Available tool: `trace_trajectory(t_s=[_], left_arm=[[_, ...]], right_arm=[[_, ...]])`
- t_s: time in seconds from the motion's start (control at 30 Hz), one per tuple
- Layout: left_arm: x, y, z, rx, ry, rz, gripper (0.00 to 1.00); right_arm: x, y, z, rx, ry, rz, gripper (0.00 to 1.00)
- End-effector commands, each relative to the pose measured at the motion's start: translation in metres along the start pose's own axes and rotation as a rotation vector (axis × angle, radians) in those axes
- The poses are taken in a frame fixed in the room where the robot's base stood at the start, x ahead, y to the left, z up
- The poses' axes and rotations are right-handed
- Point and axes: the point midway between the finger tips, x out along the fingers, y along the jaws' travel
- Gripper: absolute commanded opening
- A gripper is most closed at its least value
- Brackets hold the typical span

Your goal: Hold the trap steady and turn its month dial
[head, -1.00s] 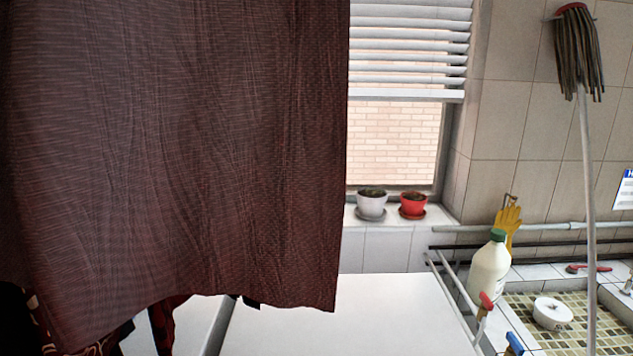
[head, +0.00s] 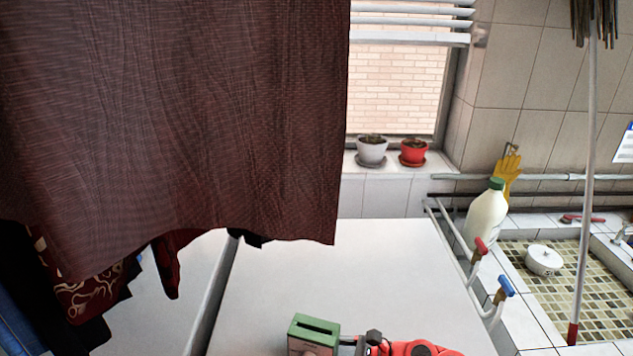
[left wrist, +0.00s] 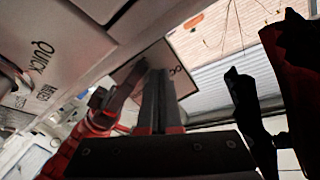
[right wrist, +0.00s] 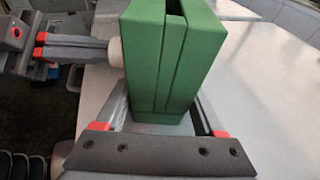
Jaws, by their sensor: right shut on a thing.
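The trap is a green box with a slot in its top; it stands up at the bottom edge of the head view (head: 316,326) and fills the middle of the right wrist view (right wrist: 165,60). My right gripper (right wrist: 160,115) is shut on it, one finger on each side. A pale round knob, likely the month dial (right wrist: 115,50), sticks out from the trap's left side. My left gripper's fingertips (right wrist: 106,52) are at this knob; whether they grip it is unclear. In the left wrist view the left fingers (left wrist: 158,85) lie close together.
A dark red cloth (head: 180,120) hangs over the left half of the head view. Below is a white top (head: 350,270), mostly clear. At right are taps (head: 500,295), a white bottle (head: 486,215) and a tiled basin (head: 560,290). Two pots stand on the sill (head: 385,172).

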Motion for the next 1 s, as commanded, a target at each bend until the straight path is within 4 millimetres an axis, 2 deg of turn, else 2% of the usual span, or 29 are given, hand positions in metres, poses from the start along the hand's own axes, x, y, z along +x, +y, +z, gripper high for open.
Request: trace_trajectory(t_s=[0.3, 0.67, 1.0], left_arm=[[0.0, -0.001, -0.003, -0.001, 0.009, -0.001, 0.0], [-0.003, -0.004, 0.006, -0.002, 0.003, 0.0, 0.0], [-0.043, -0.003, 0.009, -0.001, -0.004, 0.002, 0.0]], right_arm=[[0.0, 0.0, -0.001, -0.001, 0.003, 0.0, 0.39], [0.0, 0.0, -0.001, 0.0, 0.002, 0.0, 0.39], [0.0, 0.0, 0.0, 0.0, 0.001, 0.0, 0.39]])
